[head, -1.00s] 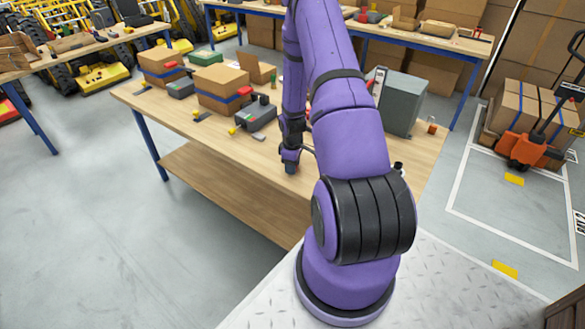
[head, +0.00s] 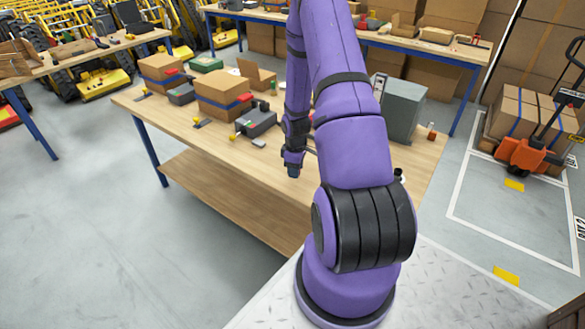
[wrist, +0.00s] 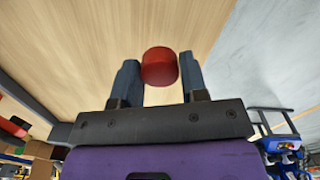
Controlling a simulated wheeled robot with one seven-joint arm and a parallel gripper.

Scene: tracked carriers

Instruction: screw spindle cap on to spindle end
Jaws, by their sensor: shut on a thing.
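My gripper (wrist: 160,76) is shut on a red, round cap (wrist: 158,66), which sits between the two dark fingertips in the wrist view. Pale wooden tabletop shows beyond the cap. In the head view my gripper (head: 293,168) points down over the front part of the workbench (head: 235,155); the cap cannot be made out there. I cannot pick out the spindle end in either view. My purple arm hides part of the bench.
A grey device (head: 258,121) with small coloured parts stands on the bench left of my gripper. Behind it are cardboard boxes (head: 222,93). A grey cabinet (head: 404,108) stands to the right, partly behind my arm. The bench's front left stretch is mostly clear.

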